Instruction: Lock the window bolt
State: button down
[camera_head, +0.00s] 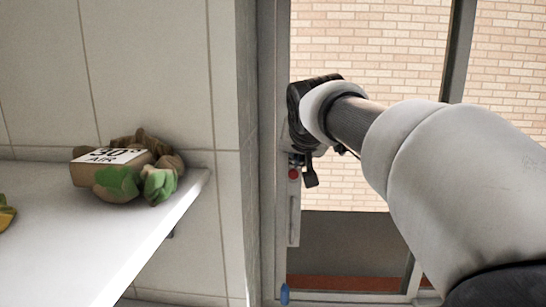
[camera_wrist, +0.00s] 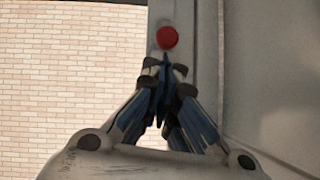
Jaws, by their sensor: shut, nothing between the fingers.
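A red round knob (camera_head: 293,173) shows on the window's left upright, at the top of a narrow pale bolt plate (camera_head: 294,215). In the wrist view the red knob (camera_wrist: 167,38) sits on the grey upright just beyond my fingertips. My gripper (camera_head: 306,178) is in front of the upright, close to the knob. In the wrist view my gripper (camera_wrist: 165,65) is shut, its tips together and empty, just below the knob in the picture. I cannot tell whether they touch it. My gripper and arm hide part of the upright above the knob.
A white shelf (camera_head: 120,240) juts out at the left, holding a box (camera_head: 108,163) among green and brown gloves. A tiled wall (camera_head: 150,80) ends beside the window frame. A small blue piece (camera_head: 284,294) is low on the frame. Brick (camera_head: 370,45) shows beyond the window.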

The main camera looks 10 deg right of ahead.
jog(key=w+d+r+p+v, duration=0.1)
jog(key=v, duration=1.1)
jog(key=shift+a+r, duration=0.25)
jog(key=shift+r, duration=0.15)
jog(key=s+f+n+g+b, duration=0.1)
jog(key=s+f+b, duration=0.3)
jog(key=s+f, duration=0.6)
jog(key=s+d+f+n+g+b, duration=0.1)
jog(key=s+f+g+b, duration=0.2)
jog(key=s+f, duration=0.7)
jog(key=s+f+n+g+y+b, duration=0.1)
jog(key=s+f+b, duration=0.5)
jog(key=f, duration=1.9)
jog(key=s+g, duration=0.1)
jog(key=s, duration=0.3)
jog(key=shift+d+b, duration=0.25)
jog(key=shift+b, duration=0.15)
